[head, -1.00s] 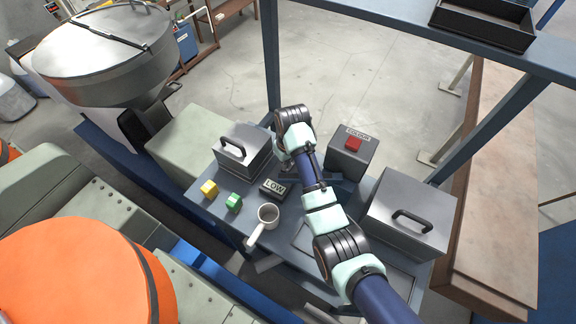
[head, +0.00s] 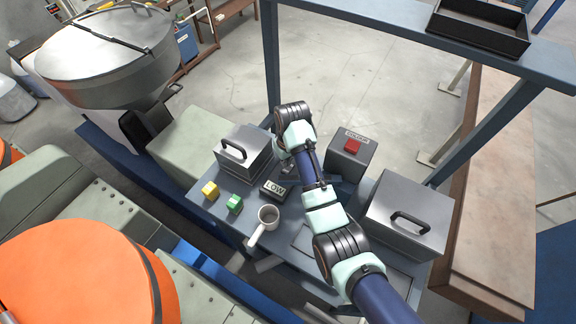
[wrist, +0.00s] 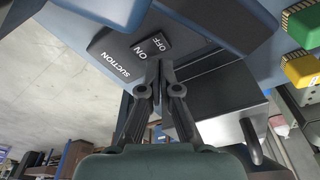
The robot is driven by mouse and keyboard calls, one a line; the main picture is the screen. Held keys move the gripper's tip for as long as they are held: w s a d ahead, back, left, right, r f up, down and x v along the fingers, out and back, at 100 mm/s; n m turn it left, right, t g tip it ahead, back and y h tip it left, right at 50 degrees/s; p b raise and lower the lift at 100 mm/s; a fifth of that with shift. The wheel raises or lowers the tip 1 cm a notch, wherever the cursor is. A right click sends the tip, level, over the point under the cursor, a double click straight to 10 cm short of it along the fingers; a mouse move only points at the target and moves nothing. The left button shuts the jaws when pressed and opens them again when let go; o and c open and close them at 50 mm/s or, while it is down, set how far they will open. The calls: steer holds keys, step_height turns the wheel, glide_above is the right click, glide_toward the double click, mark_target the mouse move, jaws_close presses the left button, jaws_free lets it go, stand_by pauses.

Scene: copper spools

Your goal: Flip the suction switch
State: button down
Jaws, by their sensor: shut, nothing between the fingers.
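The suction switch (wrist: 153,46) is a dark rocker marked ON and OFF in the wrist view. It sits on a grey-blue panel (wrist: 98,42) with the word SUCTION printed beside it. My gripper (wrist: 159,66) is shut and empty, with its fingertips at the edge of the switch. I cannot tell whether they touch it, or which way the rocker is tipped.
Handled metal boxes (head: 243,150) (head: 408,215) stand at either side. A red-button box (head: 352,155) stands behind the arm.

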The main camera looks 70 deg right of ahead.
mark_target(287, 171)
steer(key=shift+r, duration=2.3)
steer(key=shift+s, duration=0.1)
